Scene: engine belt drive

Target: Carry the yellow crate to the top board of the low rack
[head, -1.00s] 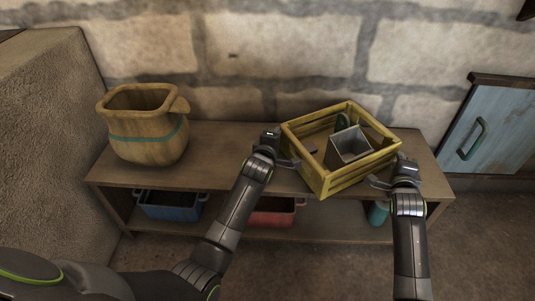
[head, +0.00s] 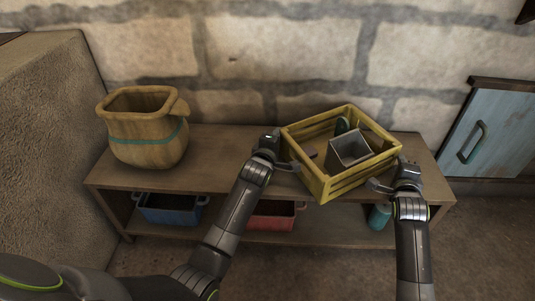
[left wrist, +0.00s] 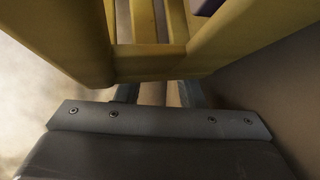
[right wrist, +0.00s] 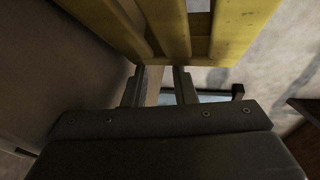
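The yellow crate (head: 340,183) is on the top board (head: 225,165) of the low rack, at its right half and turned at an angle. Its near corner reaches the board's front edge.
A tan pot with a teal band (head: 145,130) stands on the board's left part. A blue bin (head: 170,210), a red bin (head: 272,215) and a teal cylinder (head: 379,216) are on the lower shelf. A stone wall (head: 290,50) stands behind.

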